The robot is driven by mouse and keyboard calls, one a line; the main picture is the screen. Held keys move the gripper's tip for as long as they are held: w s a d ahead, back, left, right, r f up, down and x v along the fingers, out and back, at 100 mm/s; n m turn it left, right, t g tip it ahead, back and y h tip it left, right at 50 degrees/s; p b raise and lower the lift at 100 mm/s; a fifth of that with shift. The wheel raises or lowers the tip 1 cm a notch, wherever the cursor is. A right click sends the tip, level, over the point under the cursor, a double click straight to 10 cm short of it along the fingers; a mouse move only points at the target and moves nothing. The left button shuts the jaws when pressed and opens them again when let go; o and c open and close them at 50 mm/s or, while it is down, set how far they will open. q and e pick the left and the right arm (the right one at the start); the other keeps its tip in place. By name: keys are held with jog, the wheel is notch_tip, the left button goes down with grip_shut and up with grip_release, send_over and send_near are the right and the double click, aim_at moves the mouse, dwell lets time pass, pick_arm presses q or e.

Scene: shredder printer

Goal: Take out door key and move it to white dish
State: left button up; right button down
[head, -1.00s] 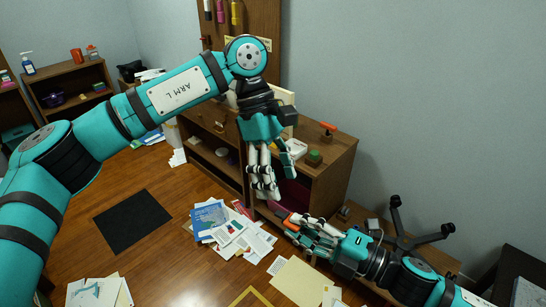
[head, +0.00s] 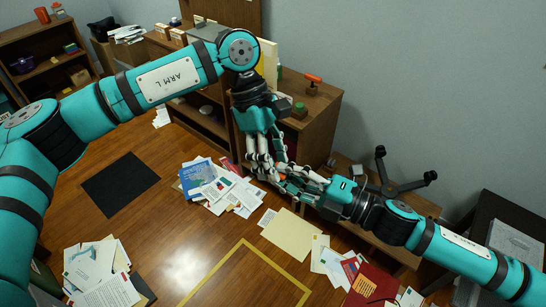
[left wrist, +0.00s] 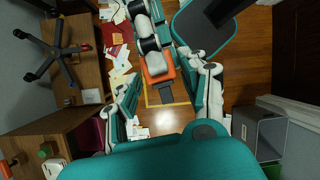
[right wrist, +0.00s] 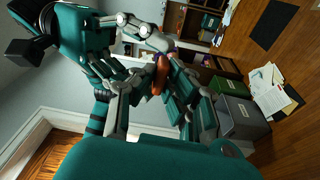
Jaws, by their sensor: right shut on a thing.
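My right gripper (head: 292,178) is shut on an orange thing (right wrist: 160,76), which shows between its fingers in the right wrist view. In the left wrist view the orange thing (left wrist: 155,68) has a dark grey part beside it. I cannot tell for sure that it is the door key. My left gripper (left wrist: 168,100) is open, pointing down, with its fingers spread on both sides of the orange thing. In the head view the two grippers meet in front of the cabinet (head: 318,115), and the fingers hide the thing. I cannot make out the white dish with certainty.
Papers (head: 215,188) lie scattered on the wooden floor, with a black mat (head: 120,185) and a yellow floor outline (head: 243,262). A red-handled stamp (head: 313,82) and a green item stand on the cabinet.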

pick_arm(q)
jog(key=c, duration=0.7)
jog(key=shift+c, duration=0.2)
pick_arm(e)
jog(key=c, duration=1.3)
grip_release()
